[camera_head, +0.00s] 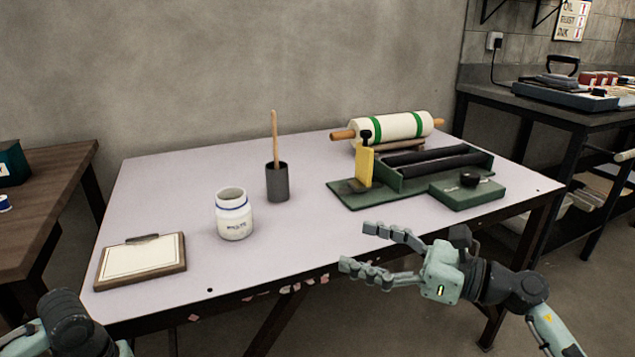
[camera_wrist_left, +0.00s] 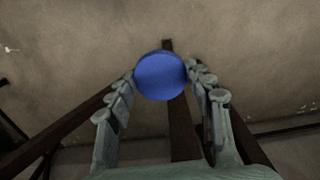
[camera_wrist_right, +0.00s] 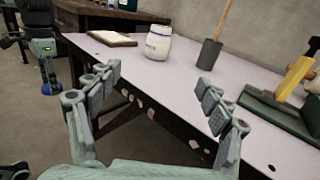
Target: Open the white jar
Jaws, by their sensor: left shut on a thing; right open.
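The white jar (camera_head: 234,216) stands upright on the table, left of its middle, with its mouth open and no lid on it. It also shows in the right wrist view (camera_wrist_right: 158,42). A round blue lid (camera_wrist_left: 160,76) is held between the fingertips of my left gripper (camera_wrist_left: 160,82), which is shut on it. The lid also shows in the right wrist view (camera_wrist_right: 51,88), low beside the table and away from the jar. My right gripper (camera_head: 357,247) is open and empty at the table's front edge, right of the jar.
A clipboard (camera_head: 140,262) lies left of the jar. A dark cup (camera_head: 277,184) with a wooden stick stands behind it. At the right are a green press (camera_head: 400,183) and a rolling pin (camera_head: 400,126). The front middle of the table (camera_head: 290,240) is clear.

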